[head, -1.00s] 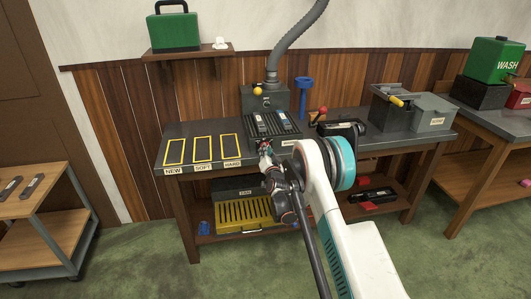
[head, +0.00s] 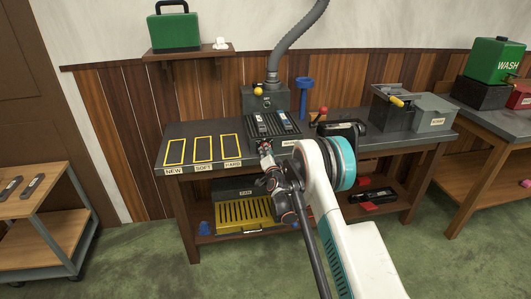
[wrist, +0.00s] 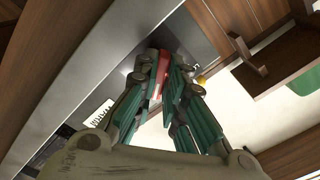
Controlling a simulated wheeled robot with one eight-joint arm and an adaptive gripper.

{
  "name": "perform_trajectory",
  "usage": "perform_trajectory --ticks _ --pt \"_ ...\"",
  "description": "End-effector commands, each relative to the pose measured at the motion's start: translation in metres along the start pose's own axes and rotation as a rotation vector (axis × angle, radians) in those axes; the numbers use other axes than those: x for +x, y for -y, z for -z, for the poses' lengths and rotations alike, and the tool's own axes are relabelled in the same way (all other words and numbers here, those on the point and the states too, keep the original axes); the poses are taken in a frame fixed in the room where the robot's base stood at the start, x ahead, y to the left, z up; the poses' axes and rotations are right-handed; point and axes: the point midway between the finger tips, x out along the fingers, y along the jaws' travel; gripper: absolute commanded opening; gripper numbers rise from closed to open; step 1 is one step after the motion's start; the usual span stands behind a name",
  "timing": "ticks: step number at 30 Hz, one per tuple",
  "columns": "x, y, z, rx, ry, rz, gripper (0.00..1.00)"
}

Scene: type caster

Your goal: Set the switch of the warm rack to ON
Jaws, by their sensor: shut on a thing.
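The warm rack (head: 262,126) is a dark ribbed rack on the workbench, with dark bars lying on it. A white label (head: 290,142) is on the bench's front edge below it; the label also shows in the wrist view (wrist: 98,118). My gripper (head: 264,148) is at the bench's front edge, just left of the label. In the wrist view my gripper (wrist: 162,72) has its fingers close together on a red piece (wrist: 158,62), which looks like the switch lever. The fingers hide much of it, so its ON or OFF setting cannot be read.
Yellow-framed spots (head: 203,149) lie clear on the bench's left. A dark device with a red knob (head: 323,112) and a grey box (head: 434,113) stand to the right. A yellow slotted tray (head: 243,213) is on the lower shelf. A cart (head: 45,200) stands left.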

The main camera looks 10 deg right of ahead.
Motion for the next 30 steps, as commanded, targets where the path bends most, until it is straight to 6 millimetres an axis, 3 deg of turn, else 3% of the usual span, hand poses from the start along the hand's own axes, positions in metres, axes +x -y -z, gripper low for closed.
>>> perform_trajectory --ticks 3,4,6,7,20,30 --pt "-0.0007 -0.0014 0.0003 0.003 0.000 -0.001 0.00" --pt "-0.0007 -0.0015 0.0002 0.002 0.000 -0.001 0.13" --pt "-0.0007 -0.0015 0.0003 0.002 0.000 -0.001 0.29" --pt "-0.0006 -0.0014 0.0003 0.002 0.000 -0.001 0.31" --pt "-0.0002 -0.0007 -0.0001 -0.053 0.000 0.000 0.31" --pt "-0.0001 -0.0021 0.0005 -0.583 0.000 -0.002 0.31"
